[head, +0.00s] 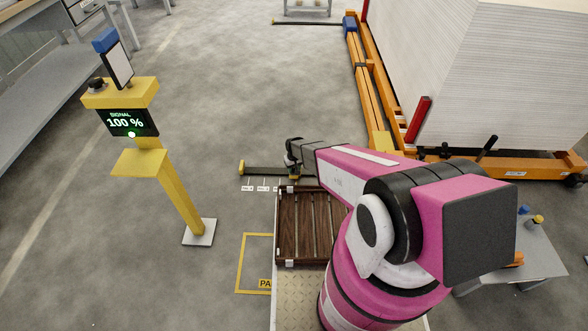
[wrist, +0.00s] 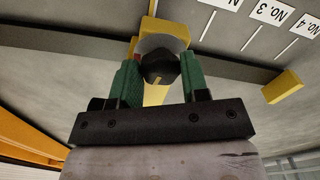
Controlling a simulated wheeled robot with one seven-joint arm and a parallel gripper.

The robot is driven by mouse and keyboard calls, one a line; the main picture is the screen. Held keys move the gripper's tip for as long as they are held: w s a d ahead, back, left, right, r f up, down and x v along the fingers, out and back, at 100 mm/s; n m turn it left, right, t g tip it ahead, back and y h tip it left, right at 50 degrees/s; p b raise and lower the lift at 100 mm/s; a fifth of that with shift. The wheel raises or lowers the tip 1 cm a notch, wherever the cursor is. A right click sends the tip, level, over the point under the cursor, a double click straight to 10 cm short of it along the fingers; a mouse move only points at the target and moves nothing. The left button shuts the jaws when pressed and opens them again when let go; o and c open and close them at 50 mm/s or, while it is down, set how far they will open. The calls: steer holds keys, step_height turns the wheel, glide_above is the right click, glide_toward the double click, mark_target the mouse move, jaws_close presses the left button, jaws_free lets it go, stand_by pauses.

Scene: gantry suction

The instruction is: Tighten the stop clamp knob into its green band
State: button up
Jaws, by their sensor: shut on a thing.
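The dark stop clamp knob (wrist: 160,68) with a yellow pointer mark shows between the green fingers of my gripper (wrist: 158,80) in the wrist view. My gripper is shut on it. A grey disc (wrist: 158,43) sits behind the knob, on the yellow stop clamp (wrist: 163,25) on a dark rail (wrist: 225,64). I cannot make out a green band on the disc; the fingers cover part of the surroundings. In the head view my gripper (head: 293,158) is at the rail (head: 263,171), and the knob is hidden there.
Numbered labels (head: 262,188) lie beside the rail. A slatted brown rack (head: 312,225) is in front of it. A yellow post with a display (head: 128,122) reading "SIGNAL 100 %" stands at left. Orange beams (head: 372,95) and a white stack (head: 500,80) are at right. Open floor lies beyond the rail.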

mark_target(294, 169)
steer(key=shift+m, duration=0.5)
steer(key=o, duration=0.6)
steer(key=shift+o, duration=0.2)
steer(key=shift+r, duration=0.1)
step_height(294, 169, up, 11)
steer(key=shift+f, duration=0.2)
